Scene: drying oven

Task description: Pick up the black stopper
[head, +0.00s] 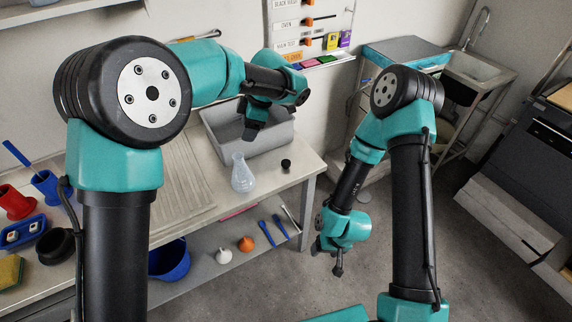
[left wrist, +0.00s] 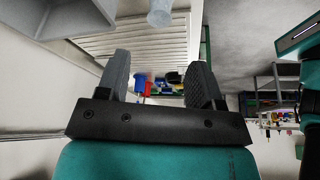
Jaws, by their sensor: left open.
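The black stopper (head: 286,164) is small and dark and stands on the light bench near its right edge, just right of a clear conical flask (head: 242,174). My left gripper (head: 250,130) is above the grey bin, behind and left of the stopper, and clear of it. Its two fingers (left wrist: 158,82) are apart and empty in the left wrist view. The stopper does not show in that view. My right gripper (head: 328,260) hangs over the floor right of the bench, far from the stopper; its finger opening is too small to judge.
A grey bin (head: 276,137) stands at the back of the bench. The flask also shows in the left wrist view (left wrist: 160,13). A ridged board (head: 184,185) lies left of the flask. Blue and red containers (head: 16,203) stand farther left. A sink (head: 478,68) is at the back right.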

